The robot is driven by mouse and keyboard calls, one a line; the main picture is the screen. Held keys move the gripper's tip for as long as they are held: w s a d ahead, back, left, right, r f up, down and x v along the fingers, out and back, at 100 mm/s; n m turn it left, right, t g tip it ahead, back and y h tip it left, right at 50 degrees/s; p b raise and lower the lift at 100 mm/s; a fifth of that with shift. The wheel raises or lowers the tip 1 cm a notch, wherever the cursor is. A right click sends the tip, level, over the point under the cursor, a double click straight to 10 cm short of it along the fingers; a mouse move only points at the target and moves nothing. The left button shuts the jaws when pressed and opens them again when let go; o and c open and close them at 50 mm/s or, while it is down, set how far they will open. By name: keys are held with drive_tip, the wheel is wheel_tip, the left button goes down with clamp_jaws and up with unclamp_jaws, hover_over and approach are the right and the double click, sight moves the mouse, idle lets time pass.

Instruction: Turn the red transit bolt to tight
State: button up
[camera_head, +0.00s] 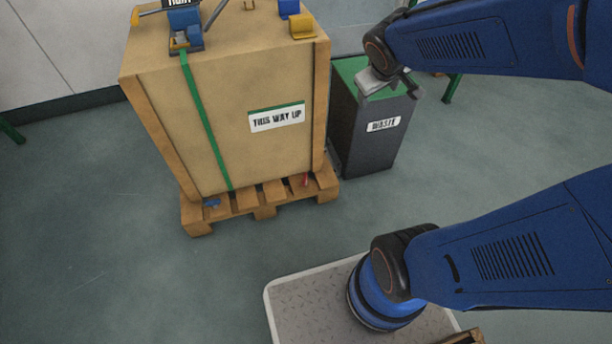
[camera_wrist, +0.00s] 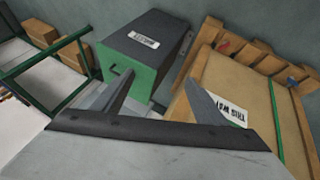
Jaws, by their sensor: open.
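A small red piece, which looks like the red transit bolt (camera_head: 305,180), sits low at the right front of the wooden pallet (camera_head: 265,211), under the crate. It also shows small at the top of the wrist view (camera_wrist: 224,44). A small blue piece (camera_head: 212,202) sits at the pallet's left front. The position of the red bolt is too small to read. My gripper (camera_wrist: 158,80) is open and empty. In the head view it is at the upper right by the waste bin's green top, apart from the bolt.
A large crate (camera_head: 230,110) marked THIS WAY UP stands on the pallet, with a green strap (camera_head: 205,120) down its front. The dark waste bin (camera_head: 375,133) stands close to its right. Floor in front of the pallet is clear. A green-framed table (camera_wrist: 60,75) shows at left in the wrist view.

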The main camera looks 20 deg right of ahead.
drive_tip(key=w+d+f+n, duration=0.1)
drive_tip(key=w+f+n, duration=0.2)
drive_tip(key=w+f, duration=0.55)
drive_tip(key=n+g+y, duration=0.4)
drive_tip(key=n+y, duration=0.3)
approach(305, 177)
drive_tip(key=shift+t, duration=0.3)
drive_tip(key=x, duration=0.8)
drive_tip(key=shift+s+a+f, duration=0.1)
drive_tip(key=shift+s+f, duration=0.2)
drive_tip(key=shift+f, duration=0.2)
drive_tip(key=shift+c, duration=0.3)
drive_tip(key=c, duration=1)
